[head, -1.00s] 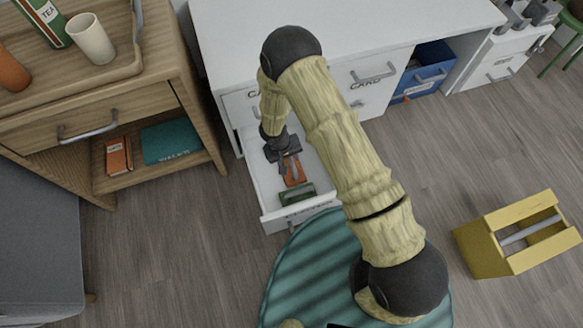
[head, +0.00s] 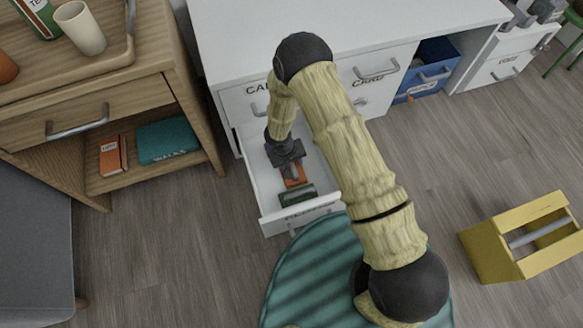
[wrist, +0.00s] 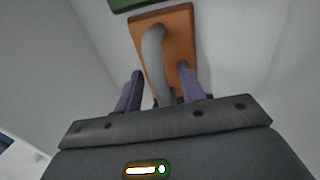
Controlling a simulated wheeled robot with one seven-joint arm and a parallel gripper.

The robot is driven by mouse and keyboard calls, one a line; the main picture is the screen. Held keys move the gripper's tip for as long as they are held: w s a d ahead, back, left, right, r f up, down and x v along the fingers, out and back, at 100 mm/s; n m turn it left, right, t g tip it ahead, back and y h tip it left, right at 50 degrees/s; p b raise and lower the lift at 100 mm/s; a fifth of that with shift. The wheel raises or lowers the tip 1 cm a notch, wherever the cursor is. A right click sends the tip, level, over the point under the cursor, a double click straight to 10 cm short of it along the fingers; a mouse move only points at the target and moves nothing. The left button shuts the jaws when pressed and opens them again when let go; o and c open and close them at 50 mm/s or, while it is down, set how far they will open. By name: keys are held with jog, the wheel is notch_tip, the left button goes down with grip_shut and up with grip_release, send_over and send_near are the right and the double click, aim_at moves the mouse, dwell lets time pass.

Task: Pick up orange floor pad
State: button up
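The orange floor pad (head: 302,183) lies in the open white drawer (head: 250,175). In the wrist view the pad (wrist: 180,27) is an orange slab with a raised grey handle (wrist: 153,55). My gripper (head: 291,168) is down inside the drawer, over the pad's rear part. In the wrist view the two purple fingers of my gripper (wrist: 161,88) stand on either side of the handle, with visible gaps. My gripper is open and holds nothing. The fingertips' depth relative to the handle is hard to tell.
A green pad (head: 297,194) lies in front of the orange one, by the drawer's front panel. The drawer walls (wrist: 262,40) stand close on both sides. A wooden cabinet (head: 190,90) is at left, a yellow carrier (head: 490,250) at right, and a teal rug (head: 315,270) below.

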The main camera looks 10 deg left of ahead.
jog(key=shift+c, duration=0.5)
grip_shut()
jog(key=shift+r, duration=0.1)
notch_tip(320, 180, up, 10)
jog(key=p, duration=0.5)
jog(key=shift+p, duration=0.4)
